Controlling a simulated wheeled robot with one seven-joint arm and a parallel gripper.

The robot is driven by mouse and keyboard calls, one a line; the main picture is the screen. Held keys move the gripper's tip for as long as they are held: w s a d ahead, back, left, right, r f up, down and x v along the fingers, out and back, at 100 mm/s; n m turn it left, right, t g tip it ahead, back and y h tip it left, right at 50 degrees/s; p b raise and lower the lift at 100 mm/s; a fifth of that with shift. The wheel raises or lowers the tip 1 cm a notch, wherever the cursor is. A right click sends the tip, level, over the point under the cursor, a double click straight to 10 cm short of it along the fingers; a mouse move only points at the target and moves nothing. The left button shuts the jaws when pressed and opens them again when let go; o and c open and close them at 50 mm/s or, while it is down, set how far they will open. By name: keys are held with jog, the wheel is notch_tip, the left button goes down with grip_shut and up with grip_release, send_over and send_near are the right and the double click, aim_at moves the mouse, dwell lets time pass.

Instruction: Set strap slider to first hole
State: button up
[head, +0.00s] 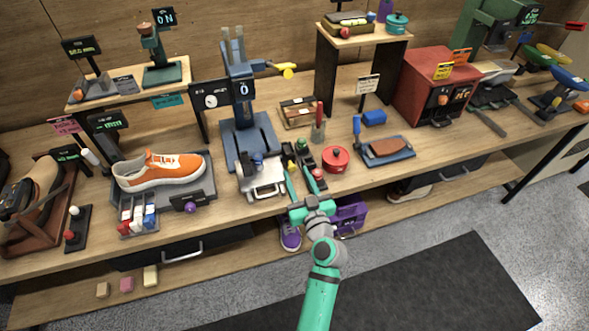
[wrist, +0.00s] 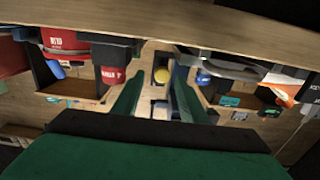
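I cannot make out a strap slider or its holes for certain in either view. A brown strapped shoe (head: 30,190) sits on a wooden stand at the far left of the head view. Beside it is a small dark base (head: 77,232) with a red knob and a white knob. My gripper (head: 302,188) is at the front edge of the bench, near the middle. In the wrist view its two green fingers stand apart with a clear gap between them (wrist: 157,98). Nothing is held. A yellow round knob (wrist: 161,75) shows beyond the gap.
Close ahead are a red round tin (head: 335,158), small dark devices (head: 303,153) and a tool press (head: 243,110). An orange sneaker (head: 160,169) stands to the left. A blue pad (head: 366,151) with a brown piece lies right. A purple bag (head: 350,216) sits on the lower shelf.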

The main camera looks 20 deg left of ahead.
jog(key=v, duration=0.6)
jog(key=shift+s+d, duration=0.15)
jog(key=shift+s, duration=0.05)
jog(key=s+d+f+m+h, duration=0.35)
jog(key=s+d+f, duration=0.25)
jog(key=s, duration=0.4)
jog(key=s+d+f+m+h, duration=0.3)
jog(key=s+d+f+h, duration=0.25)
jog(key=s, duration=0.35)
jog(key=s+d+r+h, duration=0.1)
jog(key=s+r, duration=0.3)
jog(key=s, duration=0.5)
jog(key=s+d+r+m+t+h, duration=0.1)
jog(key=s+d+r, duration=0.2)
jog(key=s, duration=0.6)
jog(key=shift+r, duration=0.5)
